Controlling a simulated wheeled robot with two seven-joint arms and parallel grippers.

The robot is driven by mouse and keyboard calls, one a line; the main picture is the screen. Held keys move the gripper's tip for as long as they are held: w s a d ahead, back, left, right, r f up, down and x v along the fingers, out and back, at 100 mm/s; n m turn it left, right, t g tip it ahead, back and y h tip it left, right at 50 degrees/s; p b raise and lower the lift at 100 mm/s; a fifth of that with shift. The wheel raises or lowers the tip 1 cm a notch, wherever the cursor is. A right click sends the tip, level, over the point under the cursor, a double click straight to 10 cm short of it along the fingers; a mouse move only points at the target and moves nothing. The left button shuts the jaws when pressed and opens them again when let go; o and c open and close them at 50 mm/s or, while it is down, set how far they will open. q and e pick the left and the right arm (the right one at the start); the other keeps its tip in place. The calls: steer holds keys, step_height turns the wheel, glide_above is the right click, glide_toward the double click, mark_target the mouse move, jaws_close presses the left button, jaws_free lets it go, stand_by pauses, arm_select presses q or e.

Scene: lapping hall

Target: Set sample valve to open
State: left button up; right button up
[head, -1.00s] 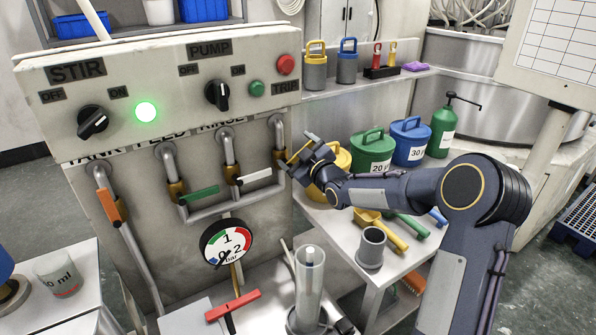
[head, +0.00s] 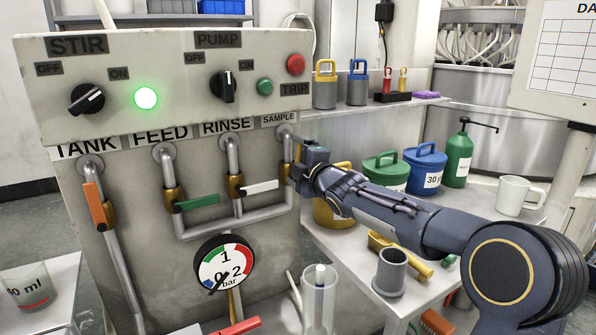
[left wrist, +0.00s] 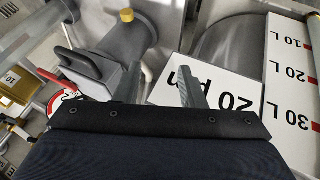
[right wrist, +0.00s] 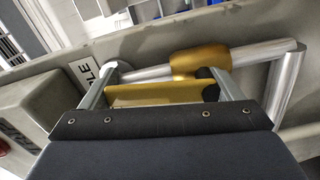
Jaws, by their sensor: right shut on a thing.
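The sample valve (head: 287,168) is the rightmost on the panel, under the SAMPLE label (head: 279,119). Its brass body (right wrist: 198,60) sits on a steel pipe in the right wrist view. Its yellow lever (right wrist: 150,93) lies roughly along the pipe there, between the fingers of my right gripper (right wrist: 160,88). In the head view that gripper (head: 301,166) is shut on the lever and hides most of it. My left gripper (left wrist: 163,78) shows only in the left wrist view, with its fingers apart and nothing between them.
The orange tank lever (head: 94,205) points along its pipe. The green feed lever (head: 197,203) and white rinse lever (head: 259,188) lie across theirs. A gauge (head: 225,268) is below. Lidded pots (head: 386,172) and a grey cup (head: 390,272) stand on the right bench.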

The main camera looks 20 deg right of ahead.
steer(key=shift+a+f+n+b, duration=0.1)
steer(key=shift+a+n+b, duration=0.05)
steer(key=shift+n+b, duration=0.3)
stand_by(0.3)
steer(key=o, duration=1.2)
steer(key=shift+o, duration=0.2)
steer(key=s+d, duration=0.1)
steer(key=s, duration=0.6)
steer(key=shift+s, duration=0.4)
